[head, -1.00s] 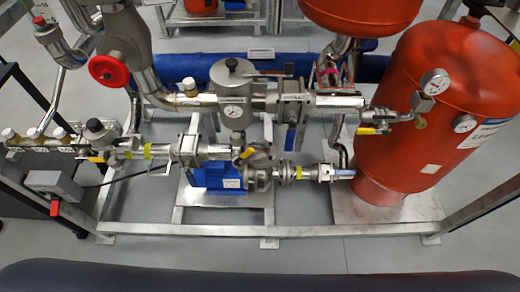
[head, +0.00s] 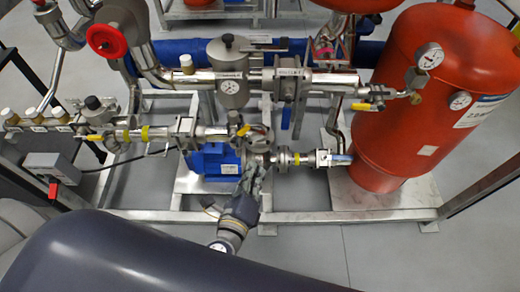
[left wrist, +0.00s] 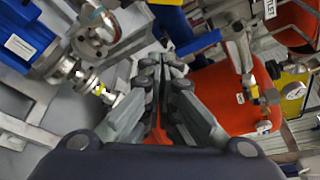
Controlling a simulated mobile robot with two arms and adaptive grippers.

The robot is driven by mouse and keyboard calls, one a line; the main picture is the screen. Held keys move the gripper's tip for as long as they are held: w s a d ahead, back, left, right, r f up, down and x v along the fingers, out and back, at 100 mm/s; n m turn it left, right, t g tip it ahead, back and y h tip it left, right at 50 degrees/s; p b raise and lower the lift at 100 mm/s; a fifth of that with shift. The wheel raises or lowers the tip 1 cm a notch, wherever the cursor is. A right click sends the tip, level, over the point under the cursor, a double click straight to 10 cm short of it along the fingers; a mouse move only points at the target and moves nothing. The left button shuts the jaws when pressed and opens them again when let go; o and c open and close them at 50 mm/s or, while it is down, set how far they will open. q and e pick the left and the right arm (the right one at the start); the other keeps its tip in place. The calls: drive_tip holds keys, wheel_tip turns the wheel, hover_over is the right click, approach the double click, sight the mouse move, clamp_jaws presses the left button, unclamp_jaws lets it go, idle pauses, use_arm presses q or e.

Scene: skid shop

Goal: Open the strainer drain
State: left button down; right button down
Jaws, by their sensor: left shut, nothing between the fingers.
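The strainer appears to be the grey upright cylinder (head: 231,72) with a round gauge on its front, in the middle of the head view. Under it is a small drain valve with a yellow lever (head: 243,130). My left gripper (head: 256,166) is shut and empty, just below the lever in the picture and in front of the pump's right end. I cannot tell its depth from the lever; no contact shows. In the left wrist view the closed fingers (left wrist: 160,63) point away from the camera. I cannot make out the drain lever there. My right gripper is not in view.
A blue pump (head: 214,160) stands left of my left gripper; it also shows in the left wrist view (left wrist: 38,38). A red tank (head: 405,110) stands at the right. Another yellow-handled valve (head: 362,106) is beside the tank. A steel frame rail (head: 330,217) runs along the front.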

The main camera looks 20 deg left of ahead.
sight(239, 134)
use_arm(q)
drive_tip(key=w+a+p, duration=0.3)
drive_tip(key=w, duration=0.6)
drive_tip(key=shift+r+p, duration=0.25)
drive_tip(key=shift+p, duration=0.05)
drive_tip(key=shift+a, duration=0.1)
drive_tip(key=shift+r+b, duration=0.1)
drive_tip(key=shift+b, duration=0.35)
